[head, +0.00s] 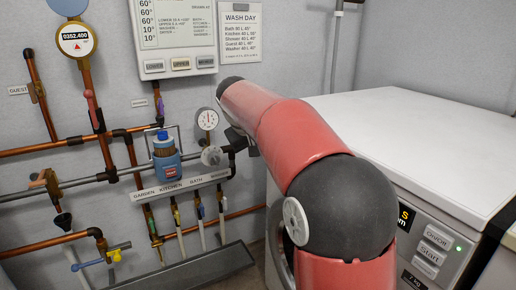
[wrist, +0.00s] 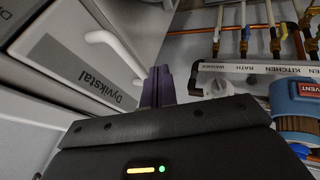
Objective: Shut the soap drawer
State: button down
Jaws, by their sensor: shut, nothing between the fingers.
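In the wrist view, a pale panel lettered "Dyvikstal" (wrist: 72,70) with a white curved handle (wrist: 118,47) is at the upper left. It looks like the soap drawer's front. I cannot tell how far out it stands. My gripper (wrist: 156,88) is shut and empty, its dark fingers together just right of this panel and near the handle's lower end. I cannot tell whether they touch it. In the head view, my red arm hides the drawer and most of the gripper. The white machine (head: 430,140) stands to the right, its front buttons partly showing.
Copper pipes (head: 60,145) and a valve manifold labelled for several rooms (head: 180,185) run along the wall, left of my arm. A blue bottle-like unit (head: 166,165) hangs there, close to the gripper's right in the wrist view. A grey trough (head: 190,268) lies below.

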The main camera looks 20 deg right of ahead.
jog(key=a+v, duration=0.1)
jog(key=v, duration=0.8)
jog(key=s+f+y, duration=0.1)
jog(key=s, duration=0.7)
jog(key=s+f+y, duration=0.1)
jog(key=s+f, duration=0.7)
jog(key=s, duration=0.3)
jog(key=s+f+m+y, duration=0.1)
jog(key=s+f+y, duration=0.1)
jog(key=s+f, duration=0.7)
jog(key=shift+s+a+p, duration=0.4)
jog(key=shift+s+a, duration=0.1)
jog(key=shift+s, duration=0.6)
